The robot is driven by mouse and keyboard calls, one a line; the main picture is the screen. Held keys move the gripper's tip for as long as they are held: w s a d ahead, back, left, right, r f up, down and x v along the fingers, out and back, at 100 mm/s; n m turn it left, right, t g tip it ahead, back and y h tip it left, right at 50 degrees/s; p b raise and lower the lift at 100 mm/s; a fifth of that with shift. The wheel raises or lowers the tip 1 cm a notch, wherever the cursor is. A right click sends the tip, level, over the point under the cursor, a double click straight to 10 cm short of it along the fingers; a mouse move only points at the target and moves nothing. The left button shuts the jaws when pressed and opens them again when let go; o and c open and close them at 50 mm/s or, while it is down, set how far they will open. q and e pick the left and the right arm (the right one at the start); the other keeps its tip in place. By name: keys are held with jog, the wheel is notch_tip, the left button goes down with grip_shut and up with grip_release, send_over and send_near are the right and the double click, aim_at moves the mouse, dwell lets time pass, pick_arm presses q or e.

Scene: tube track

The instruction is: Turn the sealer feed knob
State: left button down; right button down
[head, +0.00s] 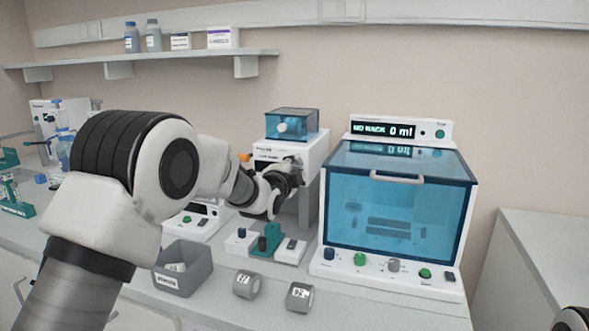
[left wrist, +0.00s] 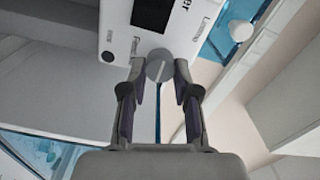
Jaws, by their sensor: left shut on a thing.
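The sealer (head: 310,146) is a white bench unit with a blue clear-lidded box (head: 292,125) on top. My left arm reaches across to its front. My left gripper (head: 292,170) is at the upper front of the sealer, and the arm and gripper hide much of that face. In the left wrist view the grey round feed knob (left wrist: 159,67) sits on the white panel below a dark screen (left wrist: 152,14). The fingers of the left gripper (left wrist: 160,80) are closed on its two sides. The knob is hidden in the head view.
A blue-windowed cabinet (head: 395,205) with a "NO RACK 0 ml" display stands right of the sealer. A grey bin (head: 181,272), two grey rolls (head: 246,284) (head: 299,296) and a small teal stand (head: 265,243) occupy the bench front. A shelf (head: 140,58) runs above.

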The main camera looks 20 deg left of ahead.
pick_arm(q)
jog(key=c, duration=0.9)
grip_release()
jog(key=shift+o, duration=0.2)
jog(key=s, duration=1.2)
jog(key=shift+a, duration=0.15)
